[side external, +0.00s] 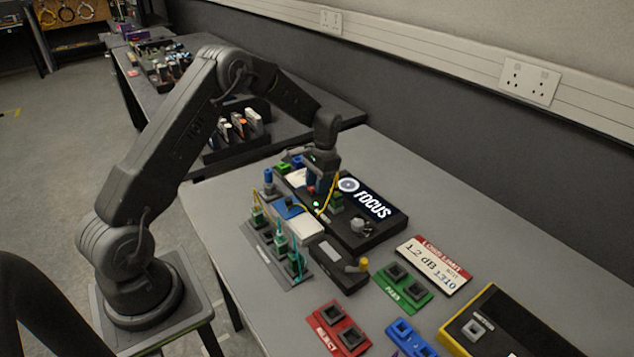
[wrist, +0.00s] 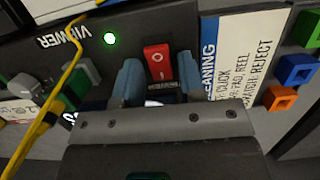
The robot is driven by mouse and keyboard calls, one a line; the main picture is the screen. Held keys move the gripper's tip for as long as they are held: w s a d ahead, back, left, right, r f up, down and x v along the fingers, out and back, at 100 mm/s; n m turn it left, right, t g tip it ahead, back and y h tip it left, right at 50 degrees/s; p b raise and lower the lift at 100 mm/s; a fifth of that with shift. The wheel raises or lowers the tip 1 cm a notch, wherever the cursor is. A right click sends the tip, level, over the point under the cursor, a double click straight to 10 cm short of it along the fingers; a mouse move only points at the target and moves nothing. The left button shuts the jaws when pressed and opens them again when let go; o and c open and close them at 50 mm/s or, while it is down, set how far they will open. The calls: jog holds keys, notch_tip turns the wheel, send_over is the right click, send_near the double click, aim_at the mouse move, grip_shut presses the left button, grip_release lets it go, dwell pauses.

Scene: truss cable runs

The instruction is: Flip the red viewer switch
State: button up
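The red viewer switch (wrist: 158,63) is a rocker marked O and I on the dark viewer panel (wrist: 186,25), near a lit green lamp (wrist: 110,38) and the word VIEWER. In the side view the viewer (side external: 383,237) has a screen (side external: 365,201) reading FOCUS. My gripper (wrist: 160,78) is open, its two blue-grey fingers apart on the left and right of the switch in the wrist view. Nothing shows held between them. Whether a finger touches the switch I cannot tell. In the side view my gripper (side external: 318,178) is low over the viewer, its fingertips partly hidden.
A yellow cable (wrist: 45,108) runs close on the left in the wrist view. A cleaning card (wrist: 243,45) lies right of the switch, with coloured holders (wrist: 297,68) beyond. A cable rack (side external: 275,252) stands in front. Red (side external: 341,329) and green (side external: 403,287) trays lie nearer.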

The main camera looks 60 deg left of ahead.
jog(key=shift+o, duration=0.9)
notch_tip(320, 180, up, 14)
jog(key=w, duration=0.2)
jog(key=shift+w+f, duration=0.2)
jog(key=shift+w, duration=0.1)
